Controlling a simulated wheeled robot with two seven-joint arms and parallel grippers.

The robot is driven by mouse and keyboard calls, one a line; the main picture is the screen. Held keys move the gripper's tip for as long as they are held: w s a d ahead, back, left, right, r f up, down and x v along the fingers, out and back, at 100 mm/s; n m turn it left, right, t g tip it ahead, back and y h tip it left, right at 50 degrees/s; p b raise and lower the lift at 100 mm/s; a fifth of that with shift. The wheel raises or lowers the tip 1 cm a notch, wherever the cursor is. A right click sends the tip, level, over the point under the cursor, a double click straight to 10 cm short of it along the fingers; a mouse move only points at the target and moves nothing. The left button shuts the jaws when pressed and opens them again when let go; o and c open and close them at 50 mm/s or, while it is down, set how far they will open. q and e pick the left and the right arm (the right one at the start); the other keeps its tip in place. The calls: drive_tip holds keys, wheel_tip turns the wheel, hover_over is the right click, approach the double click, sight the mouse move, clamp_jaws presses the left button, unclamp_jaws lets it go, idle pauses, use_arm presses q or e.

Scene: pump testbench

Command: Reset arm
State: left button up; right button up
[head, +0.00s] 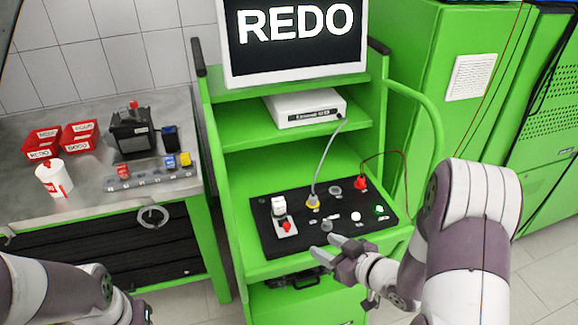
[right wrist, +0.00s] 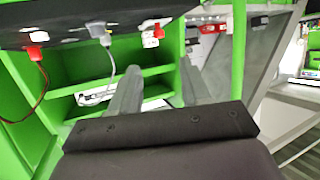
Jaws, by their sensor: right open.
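My right gripper (head: 328,247) is open in the head view, in front of the near edge of the black control panel (head: 262,222) on the green cart. In the right wrist view its two grey fingers (right wrist: 160,85) stand apart with nothing between them. The panel and cart shelves show behind and above them there. My left arm (head: 50,292) enters at the lower left of the head view, over the floor in front of the workbench. Its gripper lies outside the picture. The screen (head: 293,50) on top of the cart reads "REDO".
A white device (head: 306,108) sits on the shelf. The grey workbench (head: 95,205) at left holds red bins, a white cup and a black machine.

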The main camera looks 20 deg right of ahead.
drive_tip(key=s+d+f+m+g+h, duration=0.4)
drive_tip(key=s+d+f+g+h, duration=0.2)
drive_tip(key=d+g, duration=0.15)
drive_tip(key=s+a+r+g, duration=0.3)
drive_tip(key=s+a+r, duration=0.2)
drive_tip(key=a+r, duration=0.3)
drive_tip(key=a, duration=0.3)
drive_tip(key=shift+m, duration=0.3)
drive_tip(key=shift+a+g, duration=0.1)
drive_tip(key=shift+g, duration=0.15)
